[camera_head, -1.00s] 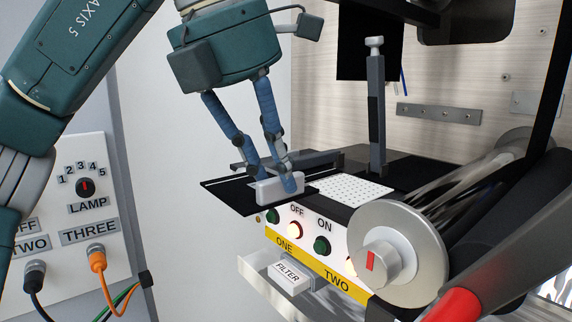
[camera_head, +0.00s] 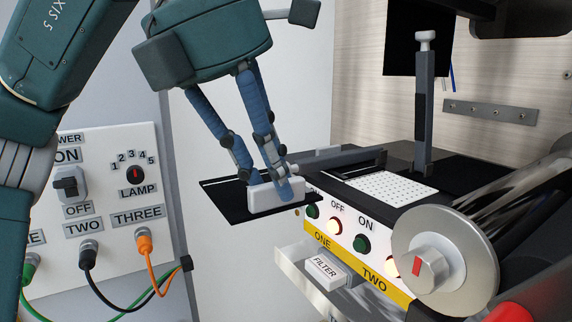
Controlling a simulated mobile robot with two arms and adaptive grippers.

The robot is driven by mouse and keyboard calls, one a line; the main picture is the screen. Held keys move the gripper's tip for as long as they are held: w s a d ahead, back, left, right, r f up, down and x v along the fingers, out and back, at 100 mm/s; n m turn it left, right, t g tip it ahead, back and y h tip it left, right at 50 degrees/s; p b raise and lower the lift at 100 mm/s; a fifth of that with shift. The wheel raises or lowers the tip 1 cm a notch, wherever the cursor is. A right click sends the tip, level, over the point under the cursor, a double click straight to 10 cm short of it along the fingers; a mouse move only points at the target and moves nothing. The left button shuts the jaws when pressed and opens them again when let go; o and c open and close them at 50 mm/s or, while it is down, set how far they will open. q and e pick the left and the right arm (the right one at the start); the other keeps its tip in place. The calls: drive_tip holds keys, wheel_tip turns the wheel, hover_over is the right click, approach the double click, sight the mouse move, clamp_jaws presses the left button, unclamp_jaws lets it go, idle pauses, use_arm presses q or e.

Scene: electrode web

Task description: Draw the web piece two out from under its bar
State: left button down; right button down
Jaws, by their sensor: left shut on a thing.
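My left gripper (camera_head: 264,185) is shut on a pale block (camera_head: 274,197) that sits on a flat black web piece (camera_head: 238,212). The web piece lies left of the machine deck, with its right end close to the deck's left edge. The dark bar (camera_head: 345,165) crosses the deck to the right of the gripper. The fingers hide part of the web piece and the bar's left end. I cannot tell whether the web piece's right end still touches the deck. My right gripper is not in view.
A white perforated plate (camera_head: 385,187) and an upright post (camera_head: 424,100) are on the deck. A large roller (camera_head: 432,262) stands at the right front. An open drawer (camera_head: 300,272) holds a FILTER box (camera_head: 326,268). A socket panel (camera_head: 110,185) with cables is at left.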

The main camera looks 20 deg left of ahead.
sight(241, 212)
use_arm(q)
drive_tip(key=shift+s+a+r+p, duration=0.1)
drive_tip(key=shift+s+a+p, duration=0.2)
drive_tip(key=shift+s+a, duration=0.35)
drive_tip(key=shift+s+a+r+p, duration=0.1)
drive_tip(key=shift+s+a+p, duration=0.15)
drive_tip(key=shift+s+a, duration=0.4)
drive_tip(key=shift+s+a+p, duration=0.35)
drive_tip(key=shift+s+a, duration=0.1)
drive_tip(key=shift+s, duration=0.3)
drive_tip(key=shift+s+a+p, duration=0.4)
drive_tip(key=shift+s, duration=0.35)
drive_tip(key=shift+s+a+p, duration=0.35)
drive_tip(key=shift+s+a, duration=0.1)
drive_tip(key=shift+s, duration=0.3)
drive_tip(key=shift+w, duration=0.1)
